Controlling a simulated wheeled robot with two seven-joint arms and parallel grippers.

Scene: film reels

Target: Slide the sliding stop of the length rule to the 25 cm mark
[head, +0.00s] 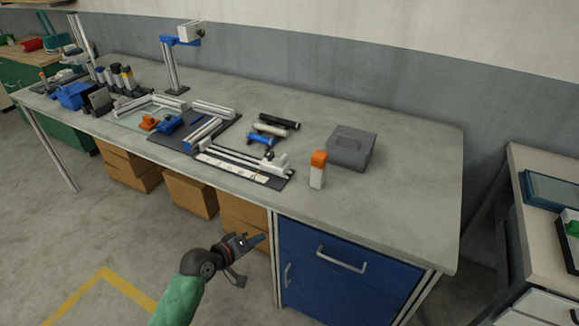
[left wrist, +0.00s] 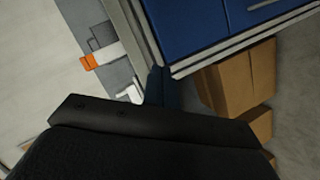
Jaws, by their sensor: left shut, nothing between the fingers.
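The length rule (head: 232,172) lies along the front of the workbench in the head view, a pale marked strip beside a metal rail on a dark base. A white block with a dark knob (head: 272,162), which looks like the sliding stop, sits near the rail's right end. The mark under it is too small to read. My left gripper (head: 262,239) is shut and empty, in front of the bench and below its top, apart from the rule. Its fingers (left wrist: 157,85) show in the left wrist view. My right gripper is in neither view.
An orange-capped white bottle (head: 318,172) and a grey box (head: 351,148) stand right of the rule. Black, white and blue rolls (head: 268,130) lie behind it. A blue drawer cabinet (head: 340,265) and cardboard boxes (head: 190,193) are under the bench. The bench's right end is clear.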

